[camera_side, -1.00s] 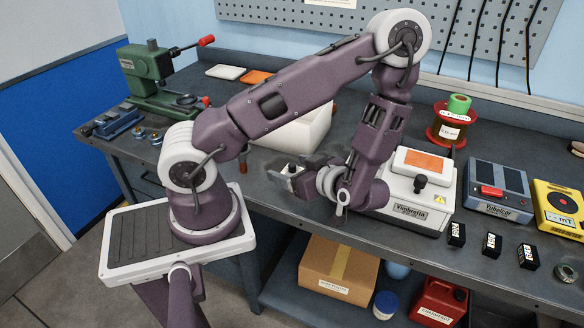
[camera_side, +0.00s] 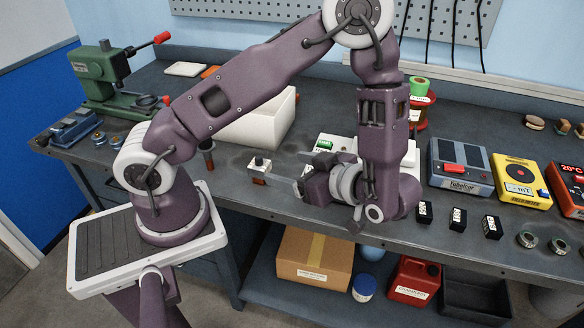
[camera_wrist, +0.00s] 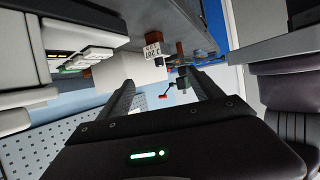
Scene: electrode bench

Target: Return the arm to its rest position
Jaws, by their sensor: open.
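My gripper (camera_side: 300,181) is open, above the front part of the bench in the side view, with its fingers aimed left. In the wrist view its two fingers (camera_wrist: 165,88) stand apart with nothing held between them.
A white open box (camera_side: 250,128) stands behind the small block. A white instrument (camera_side: 335,145) is partly hidden behind my arm. Several small black blocks (camera_side: 458,219) line the front edge at right. A blue-grey device (camera_side: 460,165) and a yellow meter (camera_side: 521,180) stand behind them.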

